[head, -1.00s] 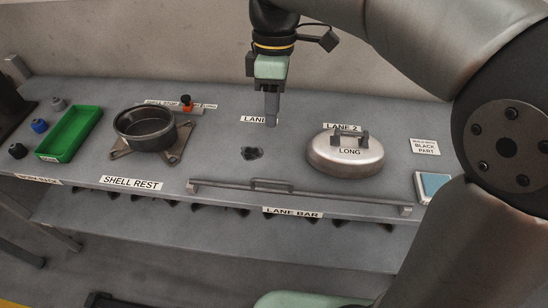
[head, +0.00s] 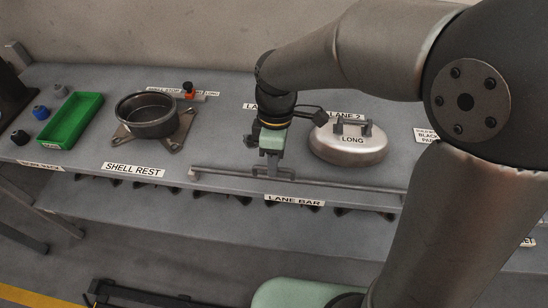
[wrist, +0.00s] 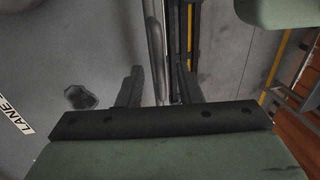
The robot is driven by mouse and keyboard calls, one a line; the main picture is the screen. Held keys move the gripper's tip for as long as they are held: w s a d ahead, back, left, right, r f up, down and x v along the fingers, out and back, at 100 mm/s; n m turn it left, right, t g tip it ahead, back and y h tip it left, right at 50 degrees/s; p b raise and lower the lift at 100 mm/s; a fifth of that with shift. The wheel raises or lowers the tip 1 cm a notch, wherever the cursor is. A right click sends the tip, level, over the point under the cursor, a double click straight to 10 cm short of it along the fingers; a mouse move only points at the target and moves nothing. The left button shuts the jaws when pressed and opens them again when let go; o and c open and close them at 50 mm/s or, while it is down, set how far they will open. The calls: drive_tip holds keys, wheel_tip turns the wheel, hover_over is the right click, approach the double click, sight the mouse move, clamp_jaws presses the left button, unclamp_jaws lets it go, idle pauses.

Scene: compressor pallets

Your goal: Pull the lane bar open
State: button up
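The lane bar (head: 345,190) is a long thin grey rail along the bench's front edge, above its "LANE BAR" label (head: 294,201). It lies across the lane fronts, with a raised handle near its left half. My gripper (head: 272,171) is down at this handle, pointing downward, and hides part of it. In the wrist view, my gripper (wrist: 160,82) has its two dark fingers apart. The grey handle (wrist: 154,35) runs between them, with visible gaps, so they do not look closed on it. Whether either finger touches it I cannot tell.
A dark round shell (head: 147,117) stands on the shell rest at left. A green tray (head: 70,121) and several knobs are farther left.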

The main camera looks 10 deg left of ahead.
clamp_jaws()
drive_tip(key=shift+r, duration=0.1)
